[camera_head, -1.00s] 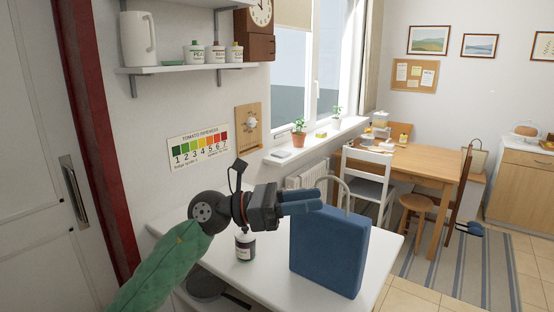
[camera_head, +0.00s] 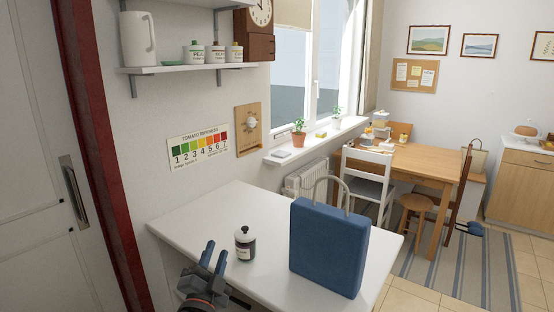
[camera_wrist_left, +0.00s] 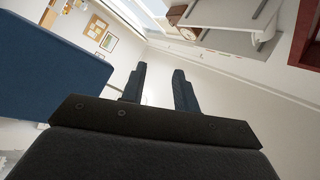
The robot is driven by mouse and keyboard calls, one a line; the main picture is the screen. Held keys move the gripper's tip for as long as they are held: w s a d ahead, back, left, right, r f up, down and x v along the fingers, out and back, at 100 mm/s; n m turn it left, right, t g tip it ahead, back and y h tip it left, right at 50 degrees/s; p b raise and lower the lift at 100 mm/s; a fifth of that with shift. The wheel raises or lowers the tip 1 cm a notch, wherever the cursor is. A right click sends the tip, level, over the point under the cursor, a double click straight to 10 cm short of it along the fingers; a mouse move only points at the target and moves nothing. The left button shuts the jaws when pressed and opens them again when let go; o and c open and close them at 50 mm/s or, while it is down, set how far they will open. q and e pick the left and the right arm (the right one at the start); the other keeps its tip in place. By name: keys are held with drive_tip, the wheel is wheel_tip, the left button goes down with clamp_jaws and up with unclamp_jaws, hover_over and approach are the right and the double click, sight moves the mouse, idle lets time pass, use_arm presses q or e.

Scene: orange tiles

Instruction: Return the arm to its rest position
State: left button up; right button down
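My left gripper (camera_head: 213,257) shows at the bottom of the head view, low beside the front left part of the white table (camera_head: 200,215). Its two blue-grey fingers stand apart and point up, with nothing between them. The wrist view also shows the two fingers (camera_wrist_left: 160,88) apart and empty. My right gripper is in neither view.
A dark jar with a white label (camera_head: 245,244) stands upright on the table, right of my left gripper. A blue bag with a pale handle (camera_head: 328,247) stands further right; its blue side fills the wrist view's left (camera_wrist_left: 45,65). The table's back left is clear.

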use_arm(q)
drive_tip(key=s+a+f+n+g+y, duration=0.1)
drive_tip(key=s+a+f+n+g, duration=0.15)
drive_tip(key=f, duration=0.45)
drive_tip(key=s+a+f+n+g+y, duration=0.2)
drive_tip(key=s+f+g, duration=0.15)
drive_tip(key=f, duration=0.35)
drive_tip(key=s+a+f+n+g+y, duration=0.1)
drive_tip(key=s+a+f+n+g, duration=0.15)
drive_tip(key=f, duration=0.35)
drive_tip(key=s+f+n+g+h, duration=0.1)
drive_tip(key=s+f+n+g, duration=0.1)
drive_tip(key=s+f+g, duration=0.65)
drive_tip(key=s+f+n+g, duration=0.15)
drive_tip(key=s+f, duration=0.45)
drive_tip(key=s, duration=0.8)
drive_tip(key=s+d+f+g, duration=0.1)
drive_tip(key=d+f, duration=0.1)
drive_tip(key=f, duration=0.9)
drive_tip(key=s+d+f+h, duration=0.1)
drive_tip(key=d+f, duration=0.2)
drive_tip(key=f, duration=0.8)
drive_tip(key=shift+d+f+g, duration=0.15)
drive_tip(key=shift+d+g, duration=0.15)
drive_tip(key=shift+g, duration=0.05)
drive_tip(key=shift+o, duration=0.4)
drive_tip(key=shift+w, duration=0.1)
